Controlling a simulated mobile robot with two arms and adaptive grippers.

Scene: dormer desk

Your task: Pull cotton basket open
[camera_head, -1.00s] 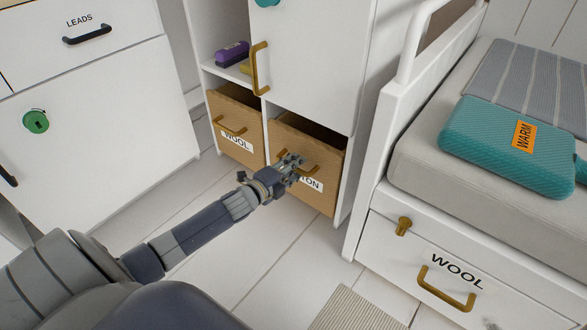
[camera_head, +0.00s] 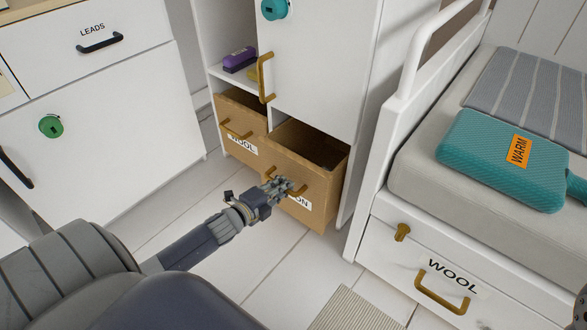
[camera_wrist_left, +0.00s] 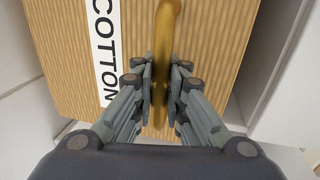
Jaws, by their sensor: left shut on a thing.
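The cotton basket (camera_head: 324,218) is a tan, wood-grained drawer box at the bottom of the white cabinet. It stands partly pulled out, and its dark open inside shows from above. Its white label reads COTTON (camera_wrist_left: 104,45) in the left wrist view; my gripper covers part of it in the head view. My left gripper (camera_head: 284,187) is shut on the basket's brass handle (camera_wrist_left: 164,40), with a finger on each side of the bar.
A wool basket (camera_head: 240,128) is beside it on the left. The white bed frame (camera_head: 372,240) with a WOOL drawer (camera_head: 430,265) stands close on the right. A white cabinet door (camera_head: 318,65) is above. The floor in front (camera_head: 225,270) is clear.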

